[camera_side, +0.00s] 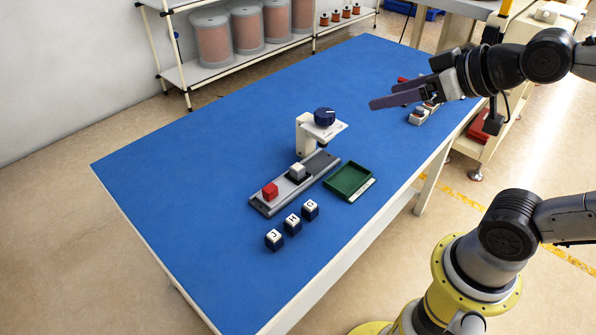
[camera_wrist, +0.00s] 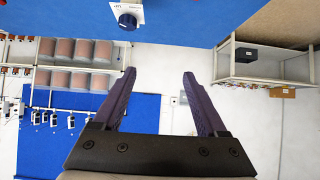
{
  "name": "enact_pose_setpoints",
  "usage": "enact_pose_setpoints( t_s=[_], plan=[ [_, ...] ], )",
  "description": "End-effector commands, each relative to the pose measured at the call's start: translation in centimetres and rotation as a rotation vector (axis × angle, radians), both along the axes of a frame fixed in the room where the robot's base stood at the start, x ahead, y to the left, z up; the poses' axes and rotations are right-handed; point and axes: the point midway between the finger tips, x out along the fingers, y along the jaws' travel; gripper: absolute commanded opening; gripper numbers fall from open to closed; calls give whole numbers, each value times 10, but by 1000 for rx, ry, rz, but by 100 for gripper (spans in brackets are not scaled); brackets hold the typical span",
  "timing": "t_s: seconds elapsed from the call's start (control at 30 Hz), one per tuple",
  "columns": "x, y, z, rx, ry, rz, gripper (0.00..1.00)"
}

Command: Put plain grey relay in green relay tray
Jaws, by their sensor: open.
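A grey relay (camera_side: 297,172) with a pale top sits on a grey rail (camera_side: 278,200), beside the white stand. It looks plain, but it is too small to be sure. The green relay tray (camera_side: 343,192) lies on the blue table just right of the rail and looks empty. My gripper (camera_side: 385,99) is open and empty, high above the far right part of the table, well away from relay and tray. In the wrist view its two dark purple fingers (camera_wrist: 158,73) are spread apart with nothing between them. Relay and tray are not in the wrist view.
A red block (camera_side: 270,191) sits on the rail's near end. A white stand with a blue knob (camera_side: 324,116) rises behind the rail. Small red and white parts (camera_side: 419,115) lie below my gripper. The table's left is clear.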

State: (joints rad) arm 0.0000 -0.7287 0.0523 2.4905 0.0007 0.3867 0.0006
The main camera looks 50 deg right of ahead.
Motion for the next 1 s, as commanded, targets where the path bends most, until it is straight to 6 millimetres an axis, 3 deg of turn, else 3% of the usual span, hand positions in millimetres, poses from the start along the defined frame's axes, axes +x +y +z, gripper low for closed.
enact_pose_setpoints(
  t_s=[0.1, 0.27, 0.43, 0.57, 0.77, 0.87, 1.0],
  plan=[
    [36, 0, 8, 1, -127, -1, 75],
    [78, 0, 9, 2, -273, -1, 75],
    [113, 0, -4, 3, -396, -1, 75],
    [132, 0, -26, 3, -467, -2, 75],
    [143, 1, -81, 3, -530, -2, 75],
    [137, 1, -121, 1, -522, -2, 75],
    [114, 1, -186, 0, -434, -1, 75]
  ],
)
